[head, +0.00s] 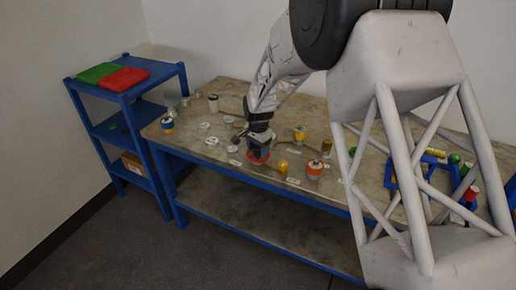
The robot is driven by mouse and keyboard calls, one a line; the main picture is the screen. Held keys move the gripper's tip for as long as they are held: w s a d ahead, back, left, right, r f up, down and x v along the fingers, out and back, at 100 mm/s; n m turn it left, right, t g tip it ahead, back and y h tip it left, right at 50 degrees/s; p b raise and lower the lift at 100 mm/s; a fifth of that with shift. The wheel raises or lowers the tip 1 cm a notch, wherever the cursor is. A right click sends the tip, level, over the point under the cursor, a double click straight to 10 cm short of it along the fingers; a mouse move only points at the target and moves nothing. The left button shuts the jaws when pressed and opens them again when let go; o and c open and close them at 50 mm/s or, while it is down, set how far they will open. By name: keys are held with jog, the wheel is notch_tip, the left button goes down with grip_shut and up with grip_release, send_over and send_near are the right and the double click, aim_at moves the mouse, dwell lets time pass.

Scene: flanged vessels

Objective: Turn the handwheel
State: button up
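A small red round thing (257,158), which looks like the handwheel, is on the workbench under my gripper, near the bench's front edge. My gripper (259,150) points down right over it and hides most of it. Only part of its red rim shows. Whether the fingers touch it, and whether they are open or shut, is too small and covered to tell.
The workbench (215,157) carries several small fittings, among them an orange-and-white one (315,169), a yellow one (300,133) and a blue-and-yellow one (168,125). A blue shelf (121,97) with green and red trays stands at the left. Blue frames and cylinders crowd the right.

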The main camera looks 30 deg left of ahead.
aim_at(258, 147)
jog(key=shift+o, duration=0.5)
jog(key=shift+r, duration=0.1)
jog(key=shift+r, duration=3.8)
jog(key=shift+d, duration=0.1)
